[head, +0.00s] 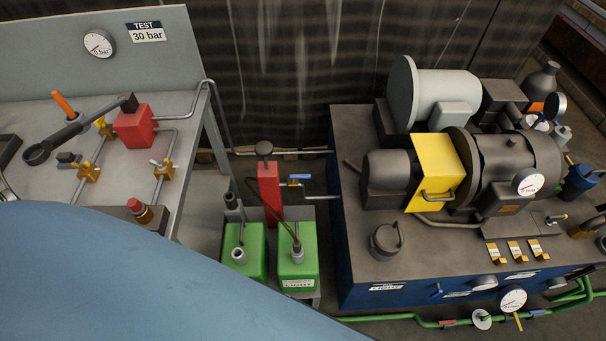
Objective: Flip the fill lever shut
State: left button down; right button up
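A small valve with a blue lever (299,177) sits on the pipe beside the red post (269,190), between the bench and the blue machine. Its lever looks roughly level, in line with the pipe. I read no "fill" label, so I cannot tell for sure that this is the fill lever. Other small levers show too: a yellow one (518,322) under the lower gauge, a red one (447,322) and a blue one (538,312) on the green pipe. Neither of my grippers shows in the head view.
A grey bench (208,128) with a red pump block (134,126) and brass valves stands left. Two green canisters (298,262) stand in the middle. A blue machine base (345,262) carries motors at right. A large blue surface (150,275) hides the lower left.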

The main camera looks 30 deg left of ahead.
aim_at(293, 177)
jog(key=k, duration=1.35)
jog(key=z, duration=0.6)
jog(key=i, duration=1.35)
jog(key=u, duration=0.6)
